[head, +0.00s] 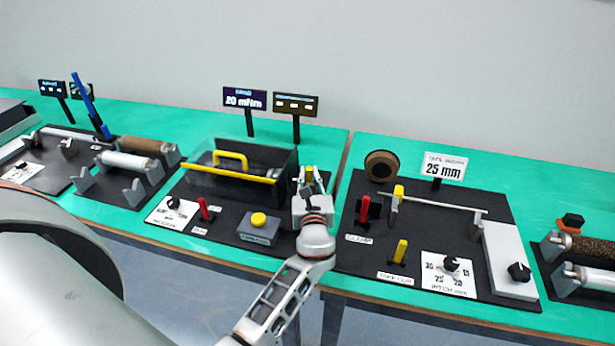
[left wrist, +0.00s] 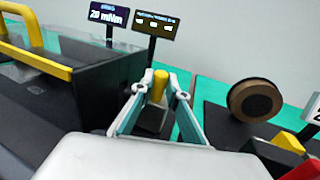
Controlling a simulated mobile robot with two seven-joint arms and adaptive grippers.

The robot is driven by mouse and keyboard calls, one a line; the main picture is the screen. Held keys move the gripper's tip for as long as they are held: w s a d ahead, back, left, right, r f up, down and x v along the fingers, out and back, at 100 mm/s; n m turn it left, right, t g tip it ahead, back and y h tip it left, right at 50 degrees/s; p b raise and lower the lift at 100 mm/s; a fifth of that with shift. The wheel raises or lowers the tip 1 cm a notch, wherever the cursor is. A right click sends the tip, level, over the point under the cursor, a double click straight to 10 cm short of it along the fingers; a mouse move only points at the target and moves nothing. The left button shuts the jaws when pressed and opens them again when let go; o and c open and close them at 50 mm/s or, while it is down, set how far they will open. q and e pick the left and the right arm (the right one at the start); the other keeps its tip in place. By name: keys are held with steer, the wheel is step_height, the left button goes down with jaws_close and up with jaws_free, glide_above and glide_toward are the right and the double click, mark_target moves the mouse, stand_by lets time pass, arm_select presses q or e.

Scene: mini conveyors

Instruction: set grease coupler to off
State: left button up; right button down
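A yellow-topped lever or knob (head: 309,171) on a dark base stands at the right end of the middle station, beside the clear-walled box. I take it to be the grease coupler, but my arm hides any label there. My left gripper (head: 311,188) is at this lever. In the left wrist view the two fingers (left wrist: 161,97) stand open, one on each side of the yellow knob (left wrist: 159,86), with visible gaps. I cannot tell how far down the fingers reach. My right gripper is not in view.
The clear box with a yellow handle (head: 232,160) stands close left of the gripper. A red lever (head: 203,209) and yellow button (head: 258,219) are in front. To the right are a red lever (head: 364,208), yellow levers (head: 400,251) and a brown roll (head: 381,166).

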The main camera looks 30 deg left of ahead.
arm_select(q)
steer(key=shift+o, duration=0.3)
steer(key=shift+d, duration=0.35)
steer(key=v, duration=0.7)
steer(key=shift+s, duration=0.2)
